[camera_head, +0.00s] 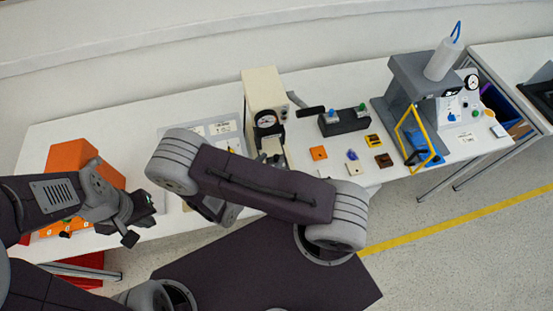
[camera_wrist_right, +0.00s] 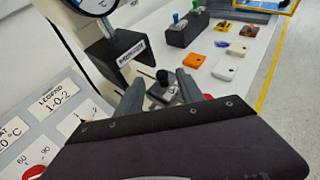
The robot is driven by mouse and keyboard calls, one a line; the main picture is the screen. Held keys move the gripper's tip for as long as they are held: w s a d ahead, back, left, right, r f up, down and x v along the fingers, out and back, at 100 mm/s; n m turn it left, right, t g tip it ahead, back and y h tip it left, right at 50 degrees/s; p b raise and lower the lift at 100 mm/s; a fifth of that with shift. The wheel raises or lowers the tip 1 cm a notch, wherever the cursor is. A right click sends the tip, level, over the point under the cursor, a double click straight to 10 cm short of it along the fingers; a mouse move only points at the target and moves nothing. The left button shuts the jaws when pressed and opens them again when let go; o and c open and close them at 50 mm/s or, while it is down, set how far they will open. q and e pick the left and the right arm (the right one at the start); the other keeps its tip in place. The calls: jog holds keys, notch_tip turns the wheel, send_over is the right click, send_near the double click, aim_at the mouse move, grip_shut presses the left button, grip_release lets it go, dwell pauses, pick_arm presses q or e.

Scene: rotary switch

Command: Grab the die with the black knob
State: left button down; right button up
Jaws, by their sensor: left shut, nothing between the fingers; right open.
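The die with the black knob (camera_wrist_right: 163,78) shows in the right wrist view as a small grey block with a dark upright knob. It stands near the foot of a beige machine with a round gauge. My right gripper (camera_wrist_right: 160,93) is open, with one finger on each side of the die in that view. I cannot tell whether either finger touches it. In the head view my right forearm hides the fingertips and I cannot make out this die. My left gripper (camera_head: 136,214) is shut and empty at the left, near an orange box.
The gauge machine (camera_head: 263,100) rises beside the right gripper. A labelled panel (camera_wrist_right: 50,110) lies left of it. Several small dies, including an orange one (camera_head: 318,153) and a brown one (camera_head: 384,160), lie to the right. A grey press (camera_head: 415,85) stands farther right.

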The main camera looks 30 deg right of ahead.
aim_at(276, 158)
jog(key=shift+d, duration=0.3)
jog(key=p+x, duration=0.1)
jog(key=x, duration=0.2)
jog(key=shift+w+d+f+p, duration=0.1)
jog(key=shift+d+f+p, duration=0.15)
jog(key=shift+d+p, duration=0.1)
jog(key=shift+w+d+f, duration=0.2)
jog(key=shift+w+f, duration=0.1)
jog(key=shift+w, duration=0.05)
